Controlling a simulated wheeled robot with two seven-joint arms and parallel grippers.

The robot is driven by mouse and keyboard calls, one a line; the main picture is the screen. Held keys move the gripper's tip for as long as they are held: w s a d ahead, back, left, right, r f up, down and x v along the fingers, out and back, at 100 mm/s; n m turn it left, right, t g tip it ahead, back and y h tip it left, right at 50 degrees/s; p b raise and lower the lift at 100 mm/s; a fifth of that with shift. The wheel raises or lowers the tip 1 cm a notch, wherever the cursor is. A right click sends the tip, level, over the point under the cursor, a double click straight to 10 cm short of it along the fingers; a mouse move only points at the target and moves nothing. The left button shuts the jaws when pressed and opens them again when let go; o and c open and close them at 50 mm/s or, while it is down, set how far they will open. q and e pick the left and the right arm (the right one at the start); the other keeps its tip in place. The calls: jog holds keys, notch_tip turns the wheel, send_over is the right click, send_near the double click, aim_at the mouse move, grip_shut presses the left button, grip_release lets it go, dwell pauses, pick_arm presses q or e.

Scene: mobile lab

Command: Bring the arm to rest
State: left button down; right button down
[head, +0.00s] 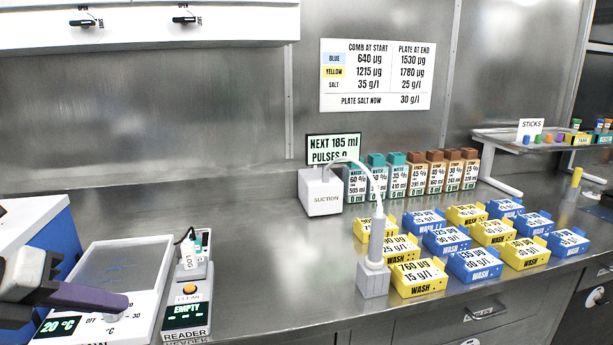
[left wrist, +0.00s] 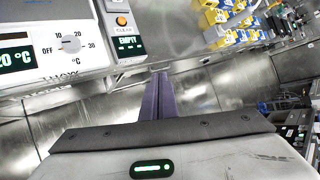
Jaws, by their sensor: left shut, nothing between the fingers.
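My left gripper (head: 122,301) shows at the lower left of the head view, its purple fingers in front of the bath unit with the 20 °C display. The left wrist view also shows its fingers (left wrist: 160,76) pressed together with nothing between them. In that view the fingers point toward the counter's front, below the reader. My right gripper is in neither view.
The bath unit (head: 154,258) and the reader (head: 187,315) with an EMPTY display stand close to my left gripper. A suction unit (head: 321,192), several bottles and yellow and blue wash trays stand further right. Bare counter (head: 262,265) lies between.

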pick_arm(q)
jog(key=w+d+f+n+t+h, duration=0.1)
jog(key=d+f+n+t+h, duration=0.4)
jog(key=d+n+h, duration=0.55)
jog(key=s+a+f+n+y, duration=0.1)
jog(key=s+f+n+y, duration=0.3)
jog(key=f+n+y, duration=0.7)
jog(key=s+f+n+y, duration=0.3)
jog(key=s+f+n, duration=0.35)
jog(key=f, duration=0.95)
jog(key=s+d+f+n+g, duration=0.3)
jog(key=s+d+f+n, duration=0.1)
jog(key=s+f, duration=0.4)
jog(key=shift+f+g, duration=0.2)
jog(key=shift+g, duration=0.2)
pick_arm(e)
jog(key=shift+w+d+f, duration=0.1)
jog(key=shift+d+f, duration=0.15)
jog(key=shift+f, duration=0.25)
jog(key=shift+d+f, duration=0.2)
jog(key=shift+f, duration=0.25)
